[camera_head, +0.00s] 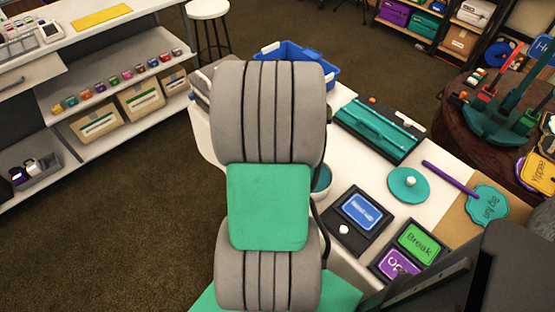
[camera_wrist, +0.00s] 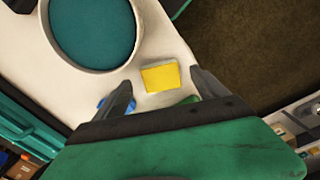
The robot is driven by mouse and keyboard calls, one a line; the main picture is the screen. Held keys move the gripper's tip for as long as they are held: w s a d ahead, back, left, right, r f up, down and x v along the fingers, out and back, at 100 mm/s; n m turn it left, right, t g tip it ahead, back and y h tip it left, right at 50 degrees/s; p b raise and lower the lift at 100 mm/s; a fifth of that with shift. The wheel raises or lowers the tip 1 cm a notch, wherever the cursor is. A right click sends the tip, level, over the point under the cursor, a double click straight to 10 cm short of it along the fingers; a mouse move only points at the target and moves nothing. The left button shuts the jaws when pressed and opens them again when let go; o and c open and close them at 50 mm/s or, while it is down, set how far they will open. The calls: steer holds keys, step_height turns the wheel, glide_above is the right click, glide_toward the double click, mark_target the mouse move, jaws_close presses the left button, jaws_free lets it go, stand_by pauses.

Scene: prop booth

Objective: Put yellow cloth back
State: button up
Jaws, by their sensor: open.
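In the wrist view, a small folded yellow cloth (camera_wrist: 161,76) with a paler edge lies on the white table top (camera_wrist: 165,40). My gripper (camera_wrist: 160,80) is open, with one dark finger to each side of the cloth in the picture. I cannot tell how high the fingers are above it, and no contact shows. In the head view my arm hides the gripper and the cloth. A flat yellow rectangle (camera_head: 103,16) lies on the white counter at the upper left.
A teal-filled round bowl (camera_wrist: 92,30) stands close to the cloth. The table also holds a blue bin (camera_head: 296,62), a teal tray (camera_head: 377,130), a teal disc with a white knob (camera_head: 408,184) and framed signs (camera_head: 361,212). Open carpet lies left of the table.

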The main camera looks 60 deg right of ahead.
step_height(320, 180, up, 8)
steer(key=r, duration=0.1)
steer(key=w+a+r+n+t, duration=0.15)
steer(key=w+a, duration=0.25)
steer(key=a, duration=0.4)
steer(key=w+a+n, duration=0.2)
steer(key=w+a, duration=0.2)
steer(key=a, duration=0.5)
steer(key=s+a+n+t, duration=0.1)
steer(key=a+n, duration=0.2)
steer(key=a, duration=1.1)
steer(key=shift+a+n, duration=0.25)
steer(key=shift+n, duration=0.1)
